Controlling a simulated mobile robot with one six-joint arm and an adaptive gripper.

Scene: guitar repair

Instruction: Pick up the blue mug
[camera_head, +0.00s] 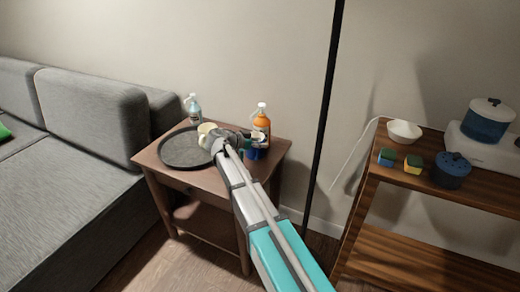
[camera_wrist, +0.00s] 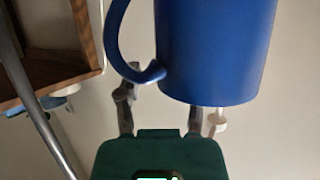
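The blue mug (camera_wrist: 215,50) fills the top middle of the wrist view, with its handle (camera_wrist: 118,45) on the left side. In the head view a small part of the mug (camera_head: 252,153) shows beside the end of my arm, at the right part of the small wooden table. My gripper (camera_wrist: 160,100) reaches up to the mug from below in the wrist view. Its fingers stand apart, one near the lower handle and one under the mug body. The mug hides the fingertips, so I cannot tell whether they are closed on it, or whether the mug is lifted.
A dark round tray (camera_head: 183,148), a cream cup (camera_head: 206,130), an orange bottle (camera_head: 262,122) and a light blue bottle (camera_head: 194,108) crowd the table (camera_head: 150,158). A sofa (camera_head: 75,170) stands left. A black pole (camera_head: 328,110) and a wooden shelf (camera_head: 400,205) stand right.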

